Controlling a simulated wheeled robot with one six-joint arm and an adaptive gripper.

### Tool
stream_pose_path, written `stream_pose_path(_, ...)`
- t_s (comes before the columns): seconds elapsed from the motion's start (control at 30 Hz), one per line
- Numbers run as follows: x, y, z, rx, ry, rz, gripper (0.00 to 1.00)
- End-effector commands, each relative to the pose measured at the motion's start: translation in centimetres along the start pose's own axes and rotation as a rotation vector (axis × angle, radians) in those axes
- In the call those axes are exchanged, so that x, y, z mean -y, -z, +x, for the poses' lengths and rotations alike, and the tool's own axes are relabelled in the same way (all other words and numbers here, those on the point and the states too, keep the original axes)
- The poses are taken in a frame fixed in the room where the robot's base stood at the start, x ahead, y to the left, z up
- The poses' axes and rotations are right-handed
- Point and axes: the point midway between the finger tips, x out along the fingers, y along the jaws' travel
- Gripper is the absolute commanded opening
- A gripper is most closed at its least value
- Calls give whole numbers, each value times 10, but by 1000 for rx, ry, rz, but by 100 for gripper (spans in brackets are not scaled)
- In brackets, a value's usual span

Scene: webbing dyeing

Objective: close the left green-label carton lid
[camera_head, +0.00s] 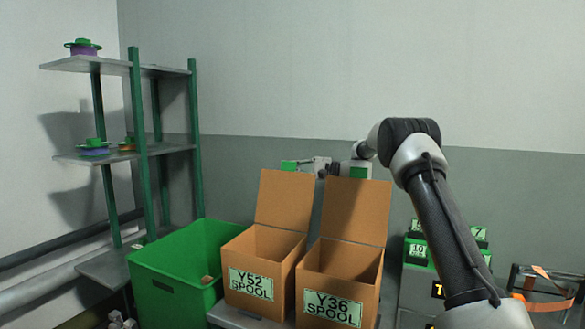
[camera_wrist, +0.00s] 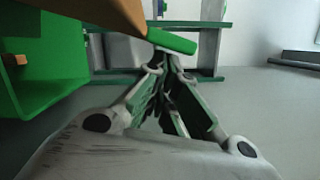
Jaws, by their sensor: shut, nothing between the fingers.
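The left carton (camera_head: 243,296), brown with a green-and-black "Y52 SPOOL" label (camera_head: 251,284), stands open in the head view. Its lid (camera_head: 285,200) stands up from the rear edge.
The right carton (camera_head: 312,285), labelled "Y36 SPOOL", stands beside it with its lid (camera_head: 355,210) also upright. A green bin (camera_head: 165,268) stands at left, also in the wrist view (camera_wrist: 50,75). A shelf rack (camera_head: 138,150) holds spools. My arm passes above the right side.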

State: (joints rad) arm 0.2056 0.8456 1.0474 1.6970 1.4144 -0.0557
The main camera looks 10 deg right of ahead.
Motion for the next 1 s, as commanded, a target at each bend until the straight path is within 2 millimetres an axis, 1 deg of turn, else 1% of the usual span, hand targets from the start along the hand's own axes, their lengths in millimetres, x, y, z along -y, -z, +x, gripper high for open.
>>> stream_pose_path(0.1, 4, -14, 4, 0, -26, -108, 0)
stream_pose_path(0.23, 5, -25, 6, 1, -53, -214, 0)
stream_pose_path(0.33, 5, -28, 7, 1, -60, -245, 0)
stream_pose_path(0.63, 5, -27, 7, 1, -60, -241, 0)
stream_pose_path(0.73, 4, -23, 6, 0, -52, -211, 0)
stream_pose_path(0.83, 2, -13, 3, -2, -33, -132, 0)
stream_pose_path(0.97, -3, 6, -2, 1, 10, 39, 0)
stream_pose_path(1.0, -1, 14, -4, 1, 8, 26, 0)
